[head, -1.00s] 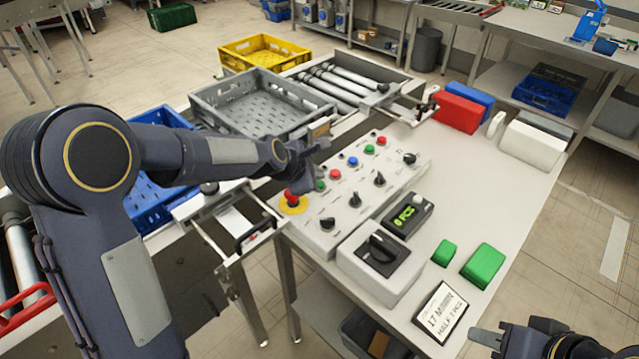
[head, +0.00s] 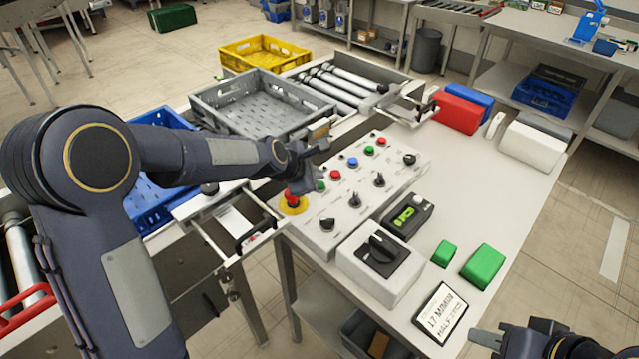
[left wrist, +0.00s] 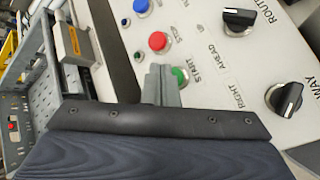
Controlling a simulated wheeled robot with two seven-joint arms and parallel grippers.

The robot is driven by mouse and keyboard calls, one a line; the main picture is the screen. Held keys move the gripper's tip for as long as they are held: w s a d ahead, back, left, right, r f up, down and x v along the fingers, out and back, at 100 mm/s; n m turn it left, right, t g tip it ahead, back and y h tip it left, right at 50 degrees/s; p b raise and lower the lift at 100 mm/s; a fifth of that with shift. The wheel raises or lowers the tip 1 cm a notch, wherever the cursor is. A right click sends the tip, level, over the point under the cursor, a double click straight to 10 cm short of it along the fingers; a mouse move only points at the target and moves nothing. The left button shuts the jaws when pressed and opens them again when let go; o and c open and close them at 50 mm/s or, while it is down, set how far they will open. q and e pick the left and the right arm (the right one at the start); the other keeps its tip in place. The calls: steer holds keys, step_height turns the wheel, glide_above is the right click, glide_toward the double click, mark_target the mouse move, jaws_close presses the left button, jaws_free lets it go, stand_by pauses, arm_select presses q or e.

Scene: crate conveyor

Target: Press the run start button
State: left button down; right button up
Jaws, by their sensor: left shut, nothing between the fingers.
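The green start button (left wrist: 180,76) sits beside the printed word START on the grey control panel (left wrist: 225,75) in the left wrist view. It also shows in the head view (head: 320,187). My left gripper (left wrist: 162,84) is shut and empty, its fingertips right at the button and partly covering it. I cannot tell whether they touch or press it. In the head view my left gripper (head: 303,182) hangs over the panel's near left part. My right gripper (head: 488,338) shows only in part at the bottom right, away from the panel; its opening is unclear.
A red mushroom button (head: 291,198) on a yellow base stands close to my left gripper. The red stop button (left wrist: 158,41) and black knobs (left wrist: 238,20) are nearby. A grey crate (head: 290,125) lies on the conveyor behind.

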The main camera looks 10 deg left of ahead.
stand_by(0.6)
arm_select(q)
steer(key=shift+f+b, duration=0.3)
steer(key=shift+f, duration=0.15)
steer(key=shift+f+b, duration=0.4)
steer(key=shift+f, duration=0.1)
stand_by(0.5)
steer(key=shift+r, duration=0.1)
steer(key=shift+r+p, duration=0.8)
steer(key=shift+p, duration=0.1)
step_height(320, 180, up, 5)
steer(key=p, duration=0.5)
steer(key=shift+r, duration=0.1)
